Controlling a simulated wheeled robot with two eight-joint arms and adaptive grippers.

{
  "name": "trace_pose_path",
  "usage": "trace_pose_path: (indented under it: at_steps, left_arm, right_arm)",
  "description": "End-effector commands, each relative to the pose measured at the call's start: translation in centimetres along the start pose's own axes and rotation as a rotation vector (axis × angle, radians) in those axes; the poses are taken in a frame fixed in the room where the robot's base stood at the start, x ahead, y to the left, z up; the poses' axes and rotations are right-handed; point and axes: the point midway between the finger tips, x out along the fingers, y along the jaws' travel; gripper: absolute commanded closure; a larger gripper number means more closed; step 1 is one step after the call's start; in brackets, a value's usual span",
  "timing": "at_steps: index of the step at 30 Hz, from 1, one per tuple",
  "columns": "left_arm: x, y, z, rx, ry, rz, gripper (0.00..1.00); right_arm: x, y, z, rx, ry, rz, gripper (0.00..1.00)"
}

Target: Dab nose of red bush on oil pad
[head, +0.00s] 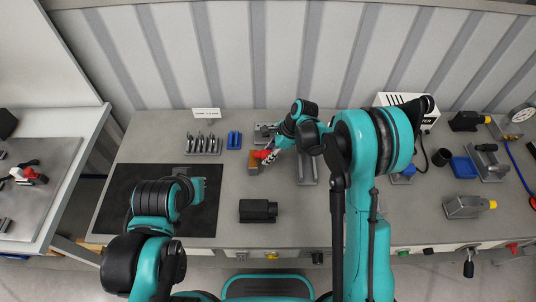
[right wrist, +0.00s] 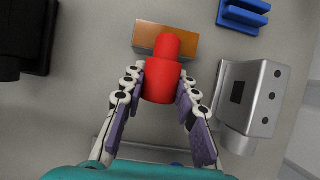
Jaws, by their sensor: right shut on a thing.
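The red bush (right wrist: 162,82) is a stepped red cylinder with a narrower nose at its far end. My right gripper (right wrist: 160,92) is shut on its wider body, one finger on each side. The nose overlaps the orange-brown oil pad (right wrist: 187,43) in the right wrist view; whether it touches cannot be told. In the head view the pad (head: 253,166) lies on the bench, with the red bush (head: 262,154) at its upper right edge and my right gripper (head: 271,154) beside it.
A grey metal fixture (right wrist: 248,98) stands close right of the gripper. A blue block (right wrist: 243,14) is behind it, also in the head view (head: 234,140). A black cylinder block (head: 258,210) lies in front. A pin rack (head: 203,145) is to the left. The dark mat (head: 135,205) is mostly clear.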

Motion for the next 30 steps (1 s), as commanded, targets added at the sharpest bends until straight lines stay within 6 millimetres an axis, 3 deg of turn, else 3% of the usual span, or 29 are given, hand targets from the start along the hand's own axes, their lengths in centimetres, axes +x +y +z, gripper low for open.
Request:
trace_pose_path:
  at_steps: [30]
  left_arm:
    - [0.8,0.0,0.6,0.0,0.0,0.0,1.0]
  right_arm:
    - [1.0,0.0,-0.5,0.0,0.0,0.0,1.0]
